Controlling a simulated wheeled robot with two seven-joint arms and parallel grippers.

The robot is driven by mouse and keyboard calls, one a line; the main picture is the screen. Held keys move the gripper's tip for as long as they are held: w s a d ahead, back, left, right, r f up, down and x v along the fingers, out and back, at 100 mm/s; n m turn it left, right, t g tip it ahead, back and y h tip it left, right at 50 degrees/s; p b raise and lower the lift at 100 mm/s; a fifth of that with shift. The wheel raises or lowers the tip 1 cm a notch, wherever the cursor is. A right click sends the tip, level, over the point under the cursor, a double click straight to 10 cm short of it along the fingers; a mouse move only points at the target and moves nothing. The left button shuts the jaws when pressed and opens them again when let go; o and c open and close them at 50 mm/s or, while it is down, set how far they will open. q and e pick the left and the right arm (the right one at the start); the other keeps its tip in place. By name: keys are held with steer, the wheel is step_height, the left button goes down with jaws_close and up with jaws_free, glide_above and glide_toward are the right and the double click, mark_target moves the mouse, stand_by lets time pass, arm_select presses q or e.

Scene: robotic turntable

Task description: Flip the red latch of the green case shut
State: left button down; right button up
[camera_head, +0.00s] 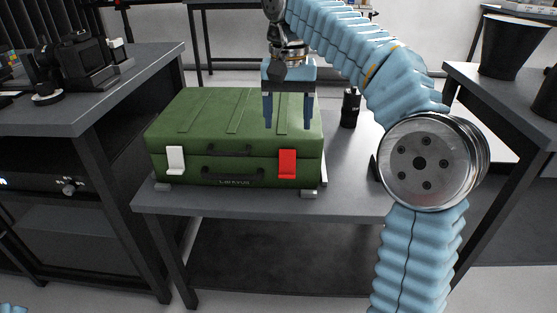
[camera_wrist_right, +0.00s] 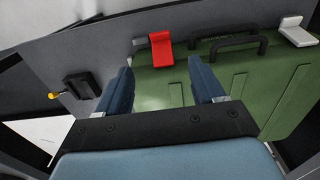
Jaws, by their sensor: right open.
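The green case (camera_head: 225,125) lies closed on a grey table, its front with handles facing me. The red latch (camera_head: 287,163) is at the right of its front, near the lid seam, and also shows in the wrist view (camera_wrist_right: 161,50). I cannot tell how far it stands off the case. A white latch (camera_head: 175,160) is at the left of the front. My right gripper (camera_head: 289,126) points down over the right part of the lid, behind the red latch. Its fingers are apart and empty, with the latch beyond them in the wrist view. My left gripper is out of view.
The grey table (camera_head: 345,165) has bare room right of the case. A dark bench (camera_head: 150,65) with cameras is on the left. Another table with a black bin (camera_head: 513,45) is on the right.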

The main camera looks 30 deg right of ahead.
mark_target(287, 171)
step_height(287, 171, down, 14)
steer(key=b, duration=0.4)
steer(key=shift+s+r, duration=0.1)
steer(key=shift+r, duration=0.15)
steer(key=c, duration=1.1)
steer(key=shift+o, duration=0.2)
steer(key=f+t+b, duration=0.1)
steer(key=b, duration=0.2)
steer(key=shift+h, duration=0.4)
steer(key=t+b, duration=0.1)
steer(key=b, duration=0.1)
steer(key=w+f+t+h+b, duration=0.1)
steer(key=b, duration=0.1)
steer(key=shift+d+t, duration=0.25)
steer(key=shift+t, duration=0.15)
steer(key=shift+d+f+t+h+b, duration=0.15)
steer(key=shift+t+h+b, duration=0.3)
steer(key=shift+b, duration=0.25)
steer(key=shift+w+t+h+b, duration=0.25)
steer(key=shift+t+b, duration=0.1)
steer(key=shift+b, duration=0.25)
